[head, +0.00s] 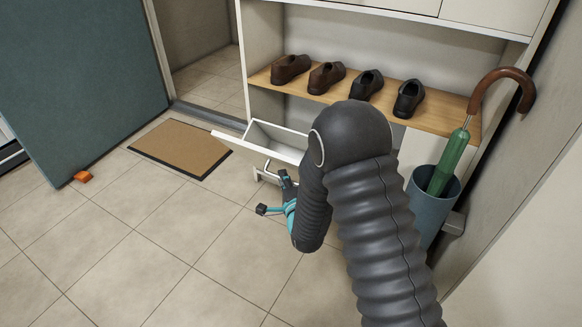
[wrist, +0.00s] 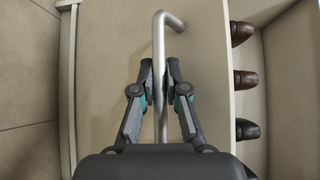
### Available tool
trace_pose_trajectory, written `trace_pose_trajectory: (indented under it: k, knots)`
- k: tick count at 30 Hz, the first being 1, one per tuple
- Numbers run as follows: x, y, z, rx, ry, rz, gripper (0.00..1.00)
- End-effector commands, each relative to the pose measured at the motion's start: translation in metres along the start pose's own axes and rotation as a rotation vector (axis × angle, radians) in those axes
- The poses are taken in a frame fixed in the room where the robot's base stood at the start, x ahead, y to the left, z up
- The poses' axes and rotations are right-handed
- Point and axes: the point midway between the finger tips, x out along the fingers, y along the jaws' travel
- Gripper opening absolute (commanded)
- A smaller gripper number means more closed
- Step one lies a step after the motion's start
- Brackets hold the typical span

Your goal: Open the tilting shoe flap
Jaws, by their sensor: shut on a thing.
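The white shoe flap (head: 232,141) at the bottom of the cabinet is tilted outward. Its top edge leans away from the cabinet, and a gap into the compartment shows behind it. My arm hides its right part. In the wrist view the flap's pale front (wrist: 105,60) lies behind a metal bar handle (wrist: 159,40). My gripper (wrist: 159,82) is shut on this handle, one finger on each side. In the head view the gripper (head: 284,186) is low in front of the flap, partly hidden by my arm, and a bit of the handle (head: 267,168) shows.
Several shoes stand on the wooden shelf (head: 262,77) above the flap. A blue bin (head: 430,212) with a green umbrella (head: 446,165) stands right of my arm. A doormat (head: 180,148) lies left of the flap, near a teal door (head: 80,80). The tiled floor in front is clear.

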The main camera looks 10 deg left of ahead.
Motion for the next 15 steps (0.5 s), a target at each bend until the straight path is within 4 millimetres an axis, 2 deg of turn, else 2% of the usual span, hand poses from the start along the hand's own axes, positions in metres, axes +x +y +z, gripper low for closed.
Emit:
trace_pose_trajectory:
  k: [6, 15]
  knots:
    - [-0.0075, 0.0110, 0.0081, 0.000, -0.001, -0.002, 0.00]
    - [-0.0086, 0.0118, 0.0094, 0.001, -0.001, -0.005, 0.00]
